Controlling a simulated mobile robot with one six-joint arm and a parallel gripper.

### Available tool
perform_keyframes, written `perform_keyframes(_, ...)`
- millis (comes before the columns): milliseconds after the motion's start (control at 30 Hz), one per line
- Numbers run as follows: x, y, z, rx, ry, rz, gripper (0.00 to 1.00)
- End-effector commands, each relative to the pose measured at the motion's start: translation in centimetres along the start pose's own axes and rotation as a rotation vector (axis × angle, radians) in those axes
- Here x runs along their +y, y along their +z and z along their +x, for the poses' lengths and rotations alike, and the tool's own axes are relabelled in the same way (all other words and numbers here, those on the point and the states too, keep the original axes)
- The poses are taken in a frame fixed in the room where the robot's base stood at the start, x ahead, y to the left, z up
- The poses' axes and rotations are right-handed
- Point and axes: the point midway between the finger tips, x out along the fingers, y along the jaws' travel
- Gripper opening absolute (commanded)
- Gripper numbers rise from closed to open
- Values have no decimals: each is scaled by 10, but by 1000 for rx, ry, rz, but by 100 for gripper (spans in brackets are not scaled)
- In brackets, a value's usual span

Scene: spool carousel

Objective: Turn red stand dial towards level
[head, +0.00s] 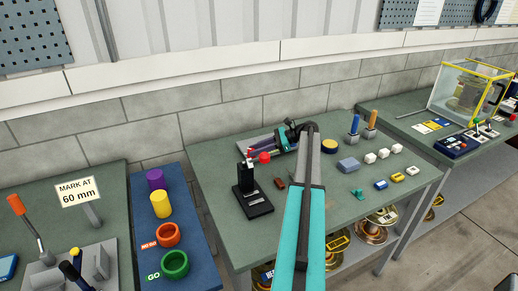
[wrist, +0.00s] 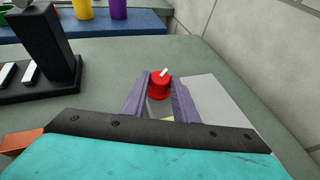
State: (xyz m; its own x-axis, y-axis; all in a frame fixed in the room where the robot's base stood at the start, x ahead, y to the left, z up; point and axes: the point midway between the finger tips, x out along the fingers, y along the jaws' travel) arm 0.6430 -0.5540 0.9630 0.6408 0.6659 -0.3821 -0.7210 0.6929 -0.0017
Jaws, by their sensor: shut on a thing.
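The red stand dial (wrist: 158,88) is a round red knob with a white pointer mark on top, slanting up to the right in the wrist view. The dial also shows in the head view (head: 264,157), close to the black stand (head: 253,203). My gripper (wrist: 160,77) has its two purple fingers on either side of the dial, shut on it. In the head view my gripper (head: 262,152) reaches in from the right, low over the green bench. The finger contact points are partly hidden by the fingers' angle.
The black stand's column (wrist: 62,48) is left of my gripper in the wrist view. A reddish-brown block (head: 279,183) lies near the stand. A block wall runs behind the bench.

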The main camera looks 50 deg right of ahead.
Motion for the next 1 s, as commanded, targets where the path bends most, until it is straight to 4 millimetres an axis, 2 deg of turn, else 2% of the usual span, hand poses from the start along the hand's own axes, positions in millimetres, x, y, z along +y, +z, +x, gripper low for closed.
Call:
perform_keyframes(300,1,-1,2,0,91,-32,4)
perform_keyframes(800,3,-2,3,1,108,-36,4)
perform_keyframes(833,3,-2,3,1,108,-36,29)
perform_keyframes(933,2,-2,2,1,106,-36,45)
perform_keyframes(1000,2,-2,2,1,104,-36,45)
